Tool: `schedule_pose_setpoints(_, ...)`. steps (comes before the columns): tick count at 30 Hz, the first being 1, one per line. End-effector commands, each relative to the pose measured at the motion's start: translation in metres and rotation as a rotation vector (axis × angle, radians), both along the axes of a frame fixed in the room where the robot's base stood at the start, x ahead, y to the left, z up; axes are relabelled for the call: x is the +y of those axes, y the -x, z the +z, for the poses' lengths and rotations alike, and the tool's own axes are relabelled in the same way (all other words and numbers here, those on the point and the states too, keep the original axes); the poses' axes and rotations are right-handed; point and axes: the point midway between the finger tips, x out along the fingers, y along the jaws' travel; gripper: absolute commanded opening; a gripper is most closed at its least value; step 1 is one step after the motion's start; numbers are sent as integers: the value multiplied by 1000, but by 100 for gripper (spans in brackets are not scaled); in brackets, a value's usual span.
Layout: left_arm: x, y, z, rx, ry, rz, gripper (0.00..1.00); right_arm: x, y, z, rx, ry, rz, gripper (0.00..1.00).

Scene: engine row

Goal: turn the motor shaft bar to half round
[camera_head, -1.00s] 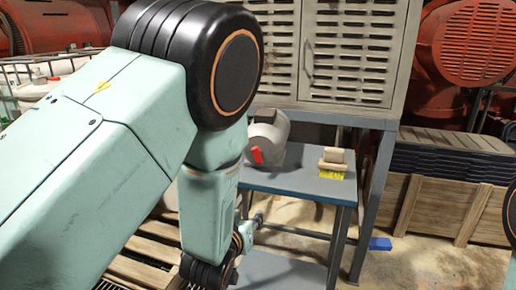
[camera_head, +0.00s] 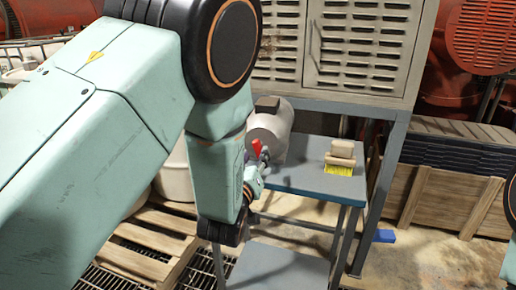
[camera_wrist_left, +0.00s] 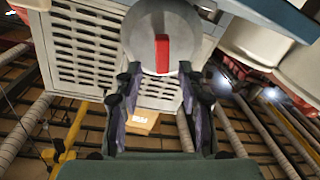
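The motor (camera_head: 272,125) is a grey cylinder lying on the blue-topped table (camera_head: 300,182). A small red shaft bar (camera_head: 257,148) sits on its round end face. In the left wrist view the red bar (camera_wrist_left: 162,54) looks upright in the picture on the round grey face. My left gripper (camera_head: 256,178) is just below the bar in the head view, partly hidden by its own wrist. In the wrist view its two fingers (camera_wrist_left: 158,80) are apart, with the bar ahead between them and nothing held. My right gripper is out of view.
A brush with yellow bristles (camera_head: 339,168) stands on the table right of the motor. A louvred cabinet (camera_head: 360,45) rises behind. A wooden pallet (camera_head: 150,245) lies at lower left. Wooden crates (camera_head: 440,195) stand at right, with a blue object (camera_head: 383,236) on the floor.

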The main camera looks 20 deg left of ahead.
Motion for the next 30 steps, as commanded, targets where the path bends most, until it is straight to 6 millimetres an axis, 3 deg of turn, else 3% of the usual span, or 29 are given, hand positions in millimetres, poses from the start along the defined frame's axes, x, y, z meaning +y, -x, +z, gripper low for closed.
schedule_pose_setpoints(9, 4, -43, -1, 1, 1, 2, 40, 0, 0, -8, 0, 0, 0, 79)
schedule_pose_setpoints(21, 5, -53, -1, 3, -1, 1, 40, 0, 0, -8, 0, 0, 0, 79)
schedule_pose_setpoints(30, 5, -53, -1, 1, -1, 1, 16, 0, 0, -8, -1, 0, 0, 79)
